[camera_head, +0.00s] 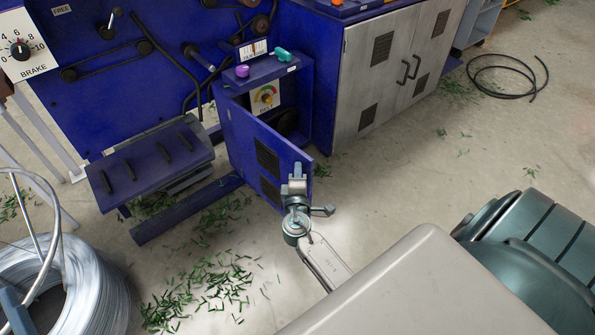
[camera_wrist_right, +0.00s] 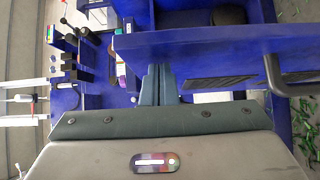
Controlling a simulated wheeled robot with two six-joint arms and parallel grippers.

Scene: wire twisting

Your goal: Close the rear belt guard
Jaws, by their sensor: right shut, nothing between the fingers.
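The rear belt guard is a blue hinged door (camera_head: 270,158) with dark vents. It stands swung open from the blue housing with the belt dial in the head view. The blue panel also crosses the upper part of the right wrist view (camera_wrist_right: 215,43). My right gripper (camera_head: 298,170) is at the door's free edge, on its right side in the head view. Its fingers are together and empty in the right wrist view (camera_wrist_right: 159,72), with their tips up against or just under the panel edge; I cannot tell whether they touch. My left gripper is not visible.
A grey two-door cabinet (camera_head: 385,65) stands right of the housing. A blue hinged cover (camera_head: 152,163) sits to the left. A wire coil (camera_head: 75,290) is at lower left, and a black cable loop (camera_head: 505,95) lies at upper right. Green clippings litter the floor.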

